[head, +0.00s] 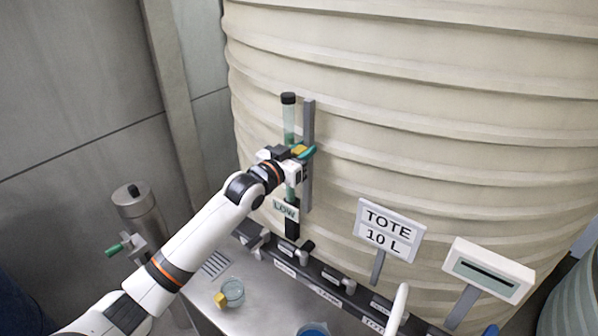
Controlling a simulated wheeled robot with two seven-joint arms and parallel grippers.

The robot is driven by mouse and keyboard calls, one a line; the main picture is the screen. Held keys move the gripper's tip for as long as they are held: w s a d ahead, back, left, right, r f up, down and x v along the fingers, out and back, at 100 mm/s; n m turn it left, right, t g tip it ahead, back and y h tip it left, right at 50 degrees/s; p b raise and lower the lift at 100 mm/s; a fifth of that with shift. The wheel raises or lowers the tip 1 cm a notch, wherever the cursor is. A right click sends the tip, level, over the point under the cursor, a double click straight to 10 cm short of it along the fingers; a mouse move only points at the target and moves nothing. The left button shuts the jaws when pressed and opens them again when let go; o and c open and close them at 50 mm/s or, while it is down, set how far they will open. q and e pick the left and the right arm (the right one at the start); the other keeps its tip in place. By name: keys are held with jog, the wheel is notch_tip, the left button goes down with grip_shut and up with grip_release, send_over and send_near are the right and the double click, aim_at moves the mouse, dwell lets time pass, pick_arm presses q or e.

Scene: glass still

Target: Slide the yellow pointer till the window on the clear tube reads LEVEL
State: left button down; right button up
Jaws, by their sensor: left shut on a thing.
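The clear tube (289,122) stands upright against the big cream tank, with a black cap on top and greenish liquid inside. The small window (285,209) near its foot reads LOW. The yellow pointer (299,149) is partway up the tube, beside a grey upright rail (308,118). My left gripper (297,154) reaches in from the lower left and is shut on the yellow pointer; its fingers and the arm hide part of the pointer and the tube's middle. My right gripper is not in view.
A ribbed cream tank (420,120) fills the background. A dark labelled rail (330,284) crosses the steel bench (262,300). A TOTE 10 L sign (388,230) and a white display box (490,270) stand right. A glass cup (233,292) and steel cylinder (142,215) are left.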

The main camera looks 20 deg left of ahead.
pick_arm(q)
jog(key=shift+r, duration=0.2)
dwell(0.5)
jog(key=c, duration=1)
grip_release()
jog(key=shift+f, duration=0.15)
jog(key=shift+o, duration=0.2)
